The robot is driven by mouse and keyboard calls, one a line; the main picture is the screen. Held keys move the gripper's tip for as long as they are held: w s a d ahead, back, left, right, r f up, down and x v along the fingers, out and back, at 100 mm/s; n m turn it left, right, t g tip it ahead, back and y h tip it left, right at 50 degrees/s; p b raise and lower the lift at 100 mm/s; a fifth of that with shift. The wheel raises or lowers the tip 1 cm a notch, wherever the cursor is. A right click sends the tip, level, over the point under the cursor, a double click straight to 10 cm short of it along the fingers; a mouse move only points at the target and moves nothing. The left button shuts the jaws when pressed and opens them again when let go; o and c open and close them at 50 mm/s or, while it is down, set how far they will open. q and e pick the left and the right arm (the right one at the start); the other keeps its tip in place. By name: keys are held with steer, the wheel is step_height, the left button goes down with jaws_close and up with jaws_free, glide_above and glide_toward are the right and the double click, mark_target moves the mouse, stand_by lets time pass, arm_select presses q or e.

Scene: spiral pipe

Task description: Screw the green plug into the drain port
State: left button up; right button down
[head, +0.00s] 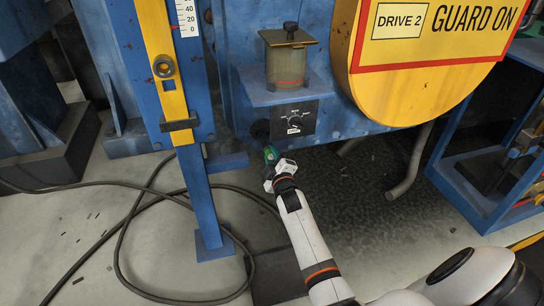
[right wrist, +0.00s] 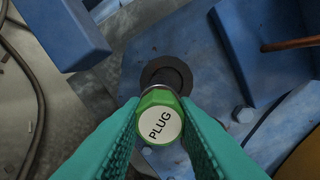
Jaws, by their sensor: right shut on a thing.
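The green plug (right wrist: 160,122) has a white round face lettered PLUG. It sits between the two teal fingers of my right gripper (right wrist: 161,112) in the right wrist view, and the gripper is shut on it. The drain port (right wrist: 166,74) is a dark round ring on the blue machine wall, directly beyond the plug. The plug overlaps the ring's lower edge in this view; I cannot tell whether it touches the port. In the head view, the right gripper (head: 271,160) is low in front of the blue machine, with a bit of green showing at its tip. My left gripper is not in view.
A blue post (head: 203,195) with a yellow gauge strip stands left of the gripper. A yellow guard (head: 420,60) bulges out at the right. Black cables (head: 130,215) lie on the floor.

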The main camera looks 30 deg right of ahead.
steer(key=shift+r+m, duration=0.1)
steer(key=shift+m, duration=0.6)
steer(key=shift+m+p, duration=0.5)
steer(key=shift+m, duration=0.5)
steer(key=shift+m+p, duration=0.3)
steer(key=shift+m, duration=1)
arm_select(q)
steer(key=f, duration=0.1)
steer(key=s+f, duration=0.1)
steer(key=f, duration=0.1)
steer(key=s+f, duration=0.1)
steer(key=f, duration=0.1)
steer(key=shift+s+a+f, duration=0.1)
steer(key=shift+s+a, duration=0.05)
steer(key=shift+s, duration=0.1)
arm_select(e)
steer(key=c, duration=1.4)
jaws_free()
steer(key=shift+o, duration=0.2)
